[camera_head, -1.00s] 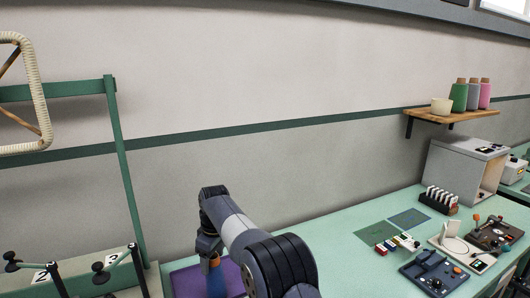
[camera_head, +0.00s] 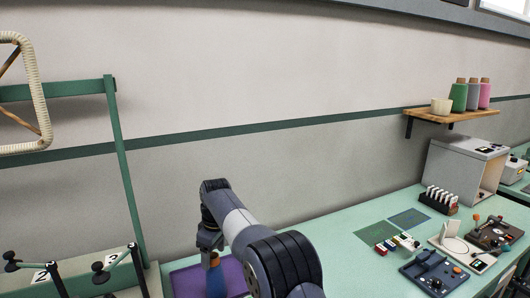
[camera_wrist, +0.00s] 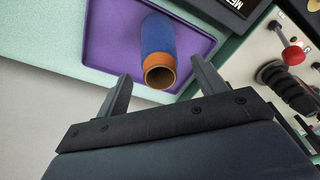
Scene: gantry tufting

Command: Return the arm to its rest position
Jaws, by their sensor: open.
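My gripper (camera_head: 210,250) points down at the bottom middle of the head view. In the wrist view its two dark fingers (camera_wrist: 160,66) are spread apart, with nothing held between them. A blue yarn cone (camera_head: 216,281) with an orange tube end is just below it. The cone (camera_wrist: 159,42) shows in the wrist view beyond the fingers, its open orange end facing the camera. It stands on a purple tray (camera_head: 182,284), whose bare surface also shows in the wrist view (camera_wrist: 110,30). My bent arm partly hides the tray in the head view.
A green workbench (camera_head: 335,222) runs right, with a control panel (camera_head: 434,273), a rack of white pieces (camera_head: 438,199) and a grey cabinet (camera_head: 465,170). A wooden shelf (camera_head: 450,116) holds several cones and a bowl. A green frame (camera_head: 125,170) stands left. The wall in the middle is clear.

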